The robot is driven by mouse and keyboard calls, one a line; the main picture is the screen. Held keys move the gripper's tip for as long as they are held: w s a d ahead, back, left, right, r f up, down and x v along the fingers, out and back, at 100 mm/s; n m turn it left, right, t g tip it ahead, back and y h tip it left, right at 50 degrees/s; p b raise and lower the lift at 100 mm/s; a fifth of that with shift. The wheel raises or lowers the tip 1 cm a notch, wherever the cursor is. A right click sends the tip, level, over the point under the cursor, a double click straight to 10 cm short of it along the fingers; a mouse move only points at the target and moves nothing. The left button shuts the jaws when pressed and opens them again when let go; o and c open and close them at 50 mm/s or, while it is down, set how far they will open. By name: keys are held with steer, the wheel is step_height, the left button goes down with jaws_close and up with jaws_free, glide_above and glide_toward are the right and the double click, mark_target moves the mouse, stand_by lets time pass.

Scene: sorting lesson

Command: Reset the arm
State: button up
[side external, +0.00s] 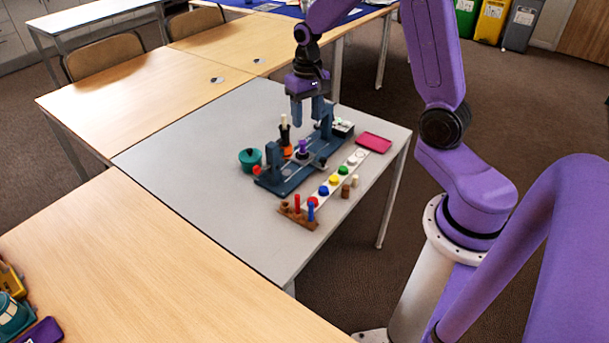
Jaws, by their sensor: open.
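My gripper (308,112) hangs from my purple arm above the grey table, with its blue-grey fingers pointing down. It is open, and I see nothing held between the fingers. It is above the far part of a dark blue fixture (285,183) that stands on the grey table (190,150). A dark upright piece with a pale top (284,122) shows just left of and below the fingers. From this angle I cannot tell how far it is from them.
A white strip with coloured round pieces (334,180) lies right of the fixture. A brown block with red and blue pegs (298,212) is at its near end. A teal pot (250,158) stands left; a pink tray (373,142) lies right. The table's left part is clear.

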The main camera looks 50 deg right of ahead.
steer(key=s+a+r+n, duration=0.4)
steer(key=s+a+n, duration=0.4)
steer(key=s+a, duration=0.35)
steer(key=s+a+r+n, duration=0.2)
steer(key=s+n, duration=0.6)
steer(key=s, duration=0.7)
steer(key=shift+s+a, duration=0.15)
steer(key=shift+a, duration=0.1)
